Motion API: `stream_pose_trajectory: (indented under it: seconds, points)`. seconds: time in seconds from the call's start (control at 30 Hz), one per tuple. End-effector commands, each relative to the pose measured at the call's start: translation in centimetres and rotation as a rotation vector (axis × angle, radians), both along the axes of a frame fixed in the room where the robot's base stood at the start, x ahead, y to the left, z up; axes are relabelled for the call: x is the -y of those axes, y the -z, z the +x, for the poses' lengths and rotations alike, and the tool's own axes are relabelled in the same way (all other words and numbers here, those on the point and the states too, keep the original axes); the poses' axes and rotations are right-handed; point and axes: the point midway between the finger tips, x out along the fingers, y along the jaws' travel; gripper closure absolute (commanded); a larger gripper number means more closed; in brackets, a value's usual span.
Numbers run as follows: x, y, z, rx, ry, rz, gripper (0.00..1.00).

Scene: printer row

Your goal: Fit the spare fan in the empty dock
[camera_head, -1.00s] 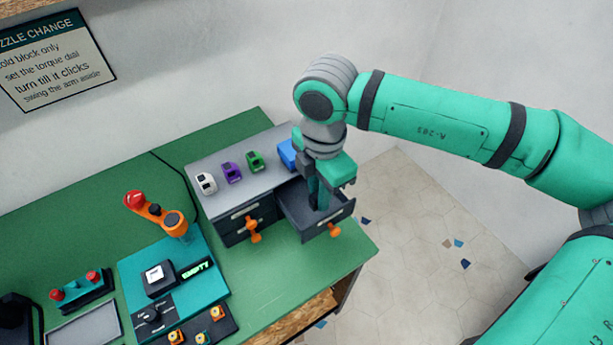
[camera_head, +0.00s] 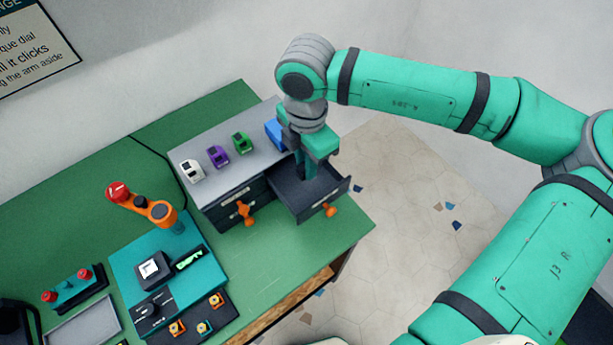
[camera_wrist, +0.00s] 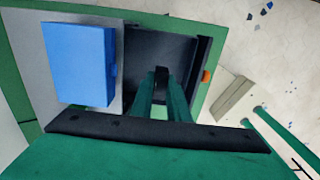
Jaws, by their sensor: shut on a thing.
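My gripper (camera_head: 308,172) points down into the open right drawer (camera_head: 331,192) of a grey cabinet. Its green fingers also show in the wrist view (camera_wrist: 161,88), shut on a small dark part (camera_wrist: 162,74) that is mostly hidden between them. I cannot tell its full shape, or whether it is clear of the drawer floor.
White (camera_head: 192,170), purple (camera_head: 218,156) and green (camera_head: 241,142) units stand on the cabinet top, with a blue box (camera_wrist: 78,64) close beside my gripper. An orange arm with a red knob (camera_head: 118,191) rises behind the dock. Green bench lies clear before the cabinet.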

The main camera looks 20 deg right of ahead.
Motion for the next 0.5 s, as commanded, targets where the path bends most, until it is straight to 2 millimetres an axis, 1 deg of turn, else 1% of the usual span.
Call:
stream_pose_trajectory:
  seconds: [0.17,0.3,0.4,0.5]
  points:
    - [0.0,1.5,0.0,-0.001,-0.001,0.001,1.0]
    - [-0.1,3.6,-0.1,-0.003,-0.002,0.002,1.0]
    - [-0.1,4.8,-0.1,-0.002,-0.001,0.001,1.0]
    - [0.0,5.3,0.0,0.0,-0.001,0.0,1.0]
